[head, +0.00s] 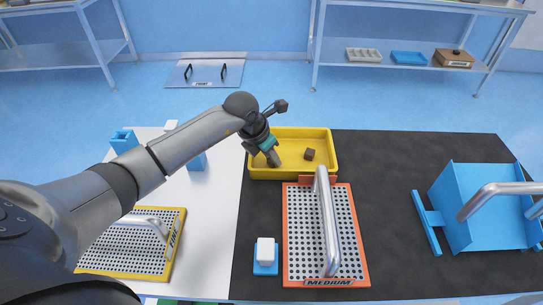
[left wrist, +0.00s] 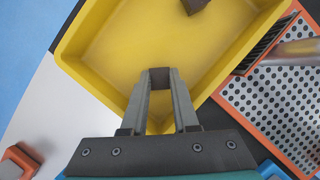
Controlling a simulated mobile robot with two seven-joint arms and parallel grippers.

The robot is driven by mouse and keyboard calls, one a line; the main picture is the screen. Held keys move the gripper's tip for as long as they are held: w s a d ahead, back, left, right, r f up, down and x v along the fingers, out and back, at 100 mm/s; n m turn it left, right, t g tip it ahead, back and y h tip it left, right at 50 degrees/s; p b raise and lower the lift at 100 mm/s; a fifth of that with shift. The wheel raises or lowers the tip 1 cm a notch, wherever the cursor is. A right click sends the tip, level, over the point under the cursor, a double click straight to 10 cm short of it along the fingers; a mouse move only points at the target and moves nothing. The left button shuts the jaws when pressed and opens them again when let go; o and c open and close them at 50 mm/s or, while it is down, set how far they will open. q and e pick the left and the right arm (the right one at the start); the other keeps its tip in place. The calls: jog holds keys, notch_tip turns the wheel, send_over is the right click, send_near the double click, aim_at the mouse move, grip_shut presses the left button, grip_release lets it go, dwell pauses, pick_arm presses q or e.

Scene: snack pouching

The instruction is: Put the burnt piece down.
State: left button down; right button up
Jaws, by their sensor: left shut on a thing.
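My left gripper (head: 274,161) reaches down into the yellow tray (head: 333,165) at the tray's left side. In the left wrist view the two fingers (left wrist: 160,78) are shut on a small dark brown piece (left wrist: 160,71), held at the fingertips over the tray floor. Whether the held piece touches the floor I cannot tell. A second dark brown piece (head: 309,154) lies in the tray to the right of the gripper; it also shows at the top of the left wrist view (left wrist: 194,5). The right gripper is not in view.
An orange perforated tray marked MEDIUM (head: 297,230), with a metal handle, stands just in front of the yellow tray. A yellow perforated tray (head: 98,258) lies left, partly behind my arm. A white block on a blue base (head: 265,256) and a blue box (head: 470,195) stand nearby.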

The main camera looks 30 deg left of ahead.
pick_arm(q)
jog(key=c, duration=0.7)
grip_release()
jog(key=shift+f, duration=0.1)
jog(key=shift+r, duration=0.2)
jog(key=p+v, duration=0.2)
jog(key=v, duration=1)
